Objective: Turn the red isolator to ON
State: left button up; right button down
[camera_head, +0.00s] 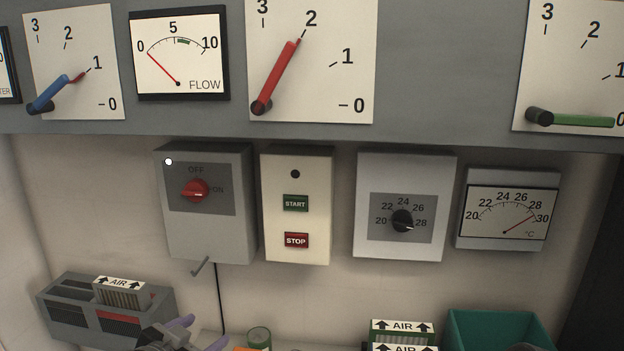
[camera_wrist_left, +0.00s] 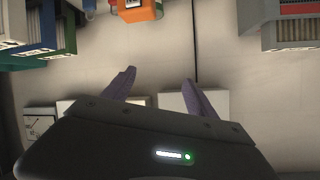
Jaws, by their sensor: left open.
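The red isolator (camera_head: 195,190) is a rotary knob on a grey box (camera_head: 210,245) at the left of the wall row. OFF is printed above the knob and ON to its right. The knob's grip lies roughly level, with its pale mark on the right side, toward ON. My left gripper (camera_head: 200,332) is low in the head view, below the isolator box and apart from it. Its purple fingers are spread and empty in the left wrist view (camera_wrist_left: 158,78). My right gripper is not in view.
A START/STOP box (camera_head: 297,222), a thermostat (camera_head: 405,240) and a temperature gauge (camera_head: 507,211) hang to the right. Above is a grey panel (camera_head: 450,60) with levers. A grey crate (camera_head: 65,313) stands lower left, a teal bin (camera_head: 470,325) lower right.

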pick_arm(q)
jog(key=s+d+f+n+g, duration=0.2)
jog(key=s+d+f, duration=0.1)
jog(key=f, duration=0.6)
jog(key=s+d+f+n+g, duration=0.2)
jog(key=s+f+n, duration=0.15)
jog(key=f, duration=0.55)
jog(key=s+d+f+n+g, duration=0.2)
jog(key=s+d+f+g, duration=0.15)
jog(key=f, duration=0.55)
jog(key=s+d+f+g, duration=0.2)
jog(key=s+f, duration=0.4)
jog(key=s, duration=0.3)
jog(key=s+d+f+g, duration=0.3)
jog(key=s+f, duration=0.4)
jog(key=s, duration=0.3)
jog(key=shift+d+f+n+h, duration=0.2)
jog(key=shift+f+n+h, duration=0.05)
jog(key=shift+n+h, duration=0.1)
